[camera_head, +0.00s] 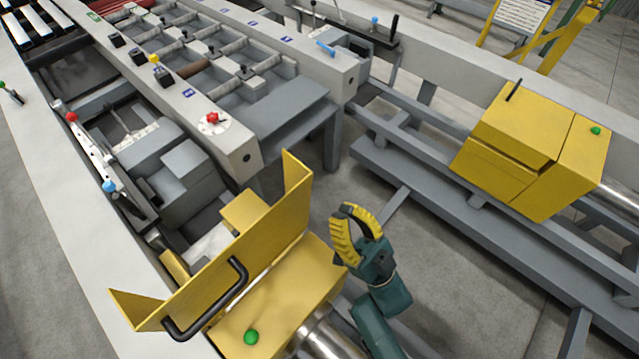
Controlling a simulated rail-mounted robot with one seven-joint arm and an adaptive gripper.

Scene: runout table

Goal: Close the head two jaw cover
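A yellow jaw cover (235,262) stands raised on the near yellow head (285,300), at the bottom centre. It is a bent plate with side flanges and a black bar handle (207,302) on its face. The jaws behind it are partly hidden. My gripper (345,212), with yellow fingers on a dark green wrist, is just right of the raised cover, apart from the handle, and holds nothing that I can see. Its fingertips look close together, but the angle hides any gap. A second yellow head (535,150) at the right has its cover down, with a black handle (514,90) on top.
A long pale rail (60,215) runs along the left. A grey runout table (235,115) with levers and a red knob (212,118) stands at the upper left. Grey beams (440,205) cross the right. Open floor lies between the near head and these beams.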

